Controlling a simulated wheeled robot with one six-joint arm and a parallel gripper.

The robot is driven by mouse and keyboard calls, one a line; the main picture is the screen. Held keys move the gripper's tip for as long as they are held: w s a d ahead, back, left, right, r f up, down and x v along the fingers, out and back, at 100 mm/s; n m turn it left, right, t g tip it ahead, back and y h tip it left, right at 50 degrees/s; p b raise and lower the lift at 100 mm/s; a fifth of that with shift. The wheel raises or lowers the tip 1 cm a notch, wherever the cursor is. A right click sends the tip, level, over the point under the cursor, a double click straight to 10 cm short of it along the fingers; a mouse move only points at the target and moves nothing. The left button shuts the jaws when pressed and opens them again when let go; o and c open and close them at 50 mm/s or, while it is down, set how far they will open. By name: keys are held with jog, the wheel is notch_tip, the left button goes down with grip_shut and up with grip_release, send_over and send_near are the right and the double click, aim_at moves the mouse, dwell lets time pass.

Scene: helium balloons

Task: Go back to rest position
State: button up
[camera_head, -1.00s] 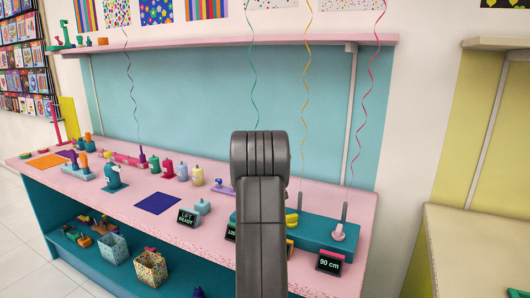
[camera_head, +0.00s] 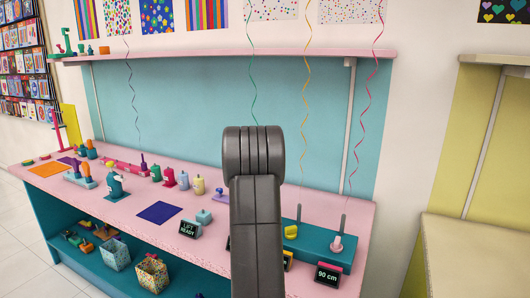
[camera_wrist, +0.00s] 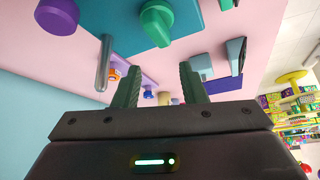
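My gripper (camera_wrist: 160,85) shows in the wrist view with its two dark green fingers apart. Nothing is held between them; bench items show in the gap beyond. In the head view my arm stands upright in front of the pink counter (camera_head: 120,208), and my gripper is hidden. A teal base (camera_head: 311,240) with upright pegs sits at the counter's right end. It also shows in the wrist view (camera_wrist: 115,45), with a green knob (camera_wrist: 157,22) and a metal rod (camera_wrist: 104,62). Green (camera_head: 252,75), yellow (camera_head: 305,80) and pink (camera_head: 366,90) ribbons hang above; their upper ends are out of view.
A "90 cm" sign (camera_head: 328,274) and a "LIFT READY" sign (camera_head: 188,229) stand at the counter's front. Bottles, a dark blue mat (camera_head: 160,212) and an orange mat (camera_head: 47,170) lie leftward. A pink shelf (camera_head: 210,55) runs above. A yellowish counter (camera_head: 475,255) stands right.

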notch_tip(320, 180, down, 6)
jog(key=b, duration=0.3)
jog(key=shift+b, duration=0.3)
jog(key=shift+f, duration=0.25)
jog(key=shift+s+r+m+p, duration=0.1)
jog(key=shift+r+m+p, duration=0.25)
jog(key=shift+p, duration=0.4)
jog(key=m+t+h+p, duration=0.1)
jog(key=m+h+p, duration=0.1)
jog(key=m+p, duration=0.1)
jog(key=shift+f+p, duration=0.1)
jog(key=shift+p, duration=0.4)
jog(key=shift+f+m+h, duration=0.15)
jog(key=shift+m+h, duration=0.15)
jog(key=shift+m, duration=0.35)
jog(key=shift+s+r, duration=0.15)
jog(key=shift+r, duration=0.2)
jog(key=shift+p, duration=0.3)
